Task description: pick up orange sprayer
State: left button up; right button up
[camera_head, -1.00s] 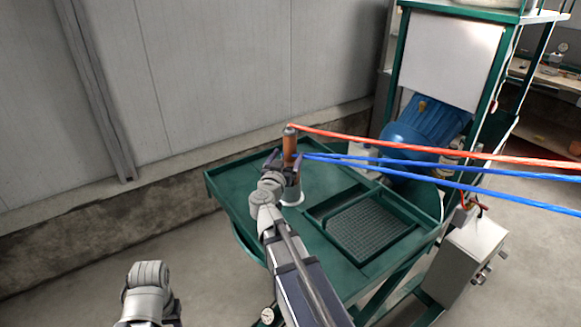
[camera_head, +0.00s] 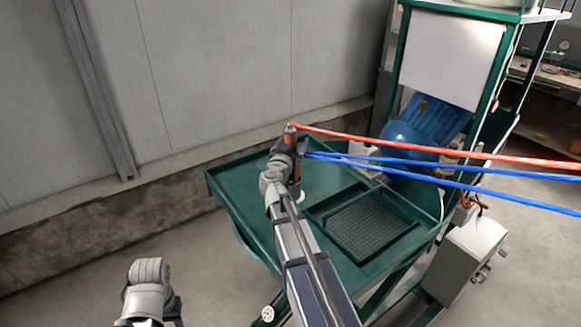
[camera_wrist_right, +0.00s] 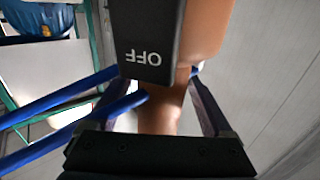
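The orange sprayer (camera_head: 292,134) stands upright above the green table in the head view, with a red hose at its top and blue hoses beside it. My right gripper (camera_head: 296,148) is at its upper part and hides much of it. In the right wrist view the sprayer's orange body (camera_wrist_right: 165,108) lies between the two fingers of my right gripper (camera_wrist_right: 160,100). The fingers are apart, with a gap visible beside the body. A black part marked "OFF" (camera_wrist_right: 150,45) is in front. Of my left arm only a grey link shows at the bottom left; its fingers are out of view.
The green table (camera_head: 235,185) has a recessed grid tray (camera_head: 372,228) at its right. A white round base (camera_head: 298,196) is below the sprayer. Red (camera_head: 400,147) and blue hoses (camera_head: 450,184) stretch right past a blue motor (camera_head: 425,122). A grey wall stands behind.

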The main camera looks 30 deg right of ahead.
grip_shut()
dwell(0.5)
dwell(0.3)
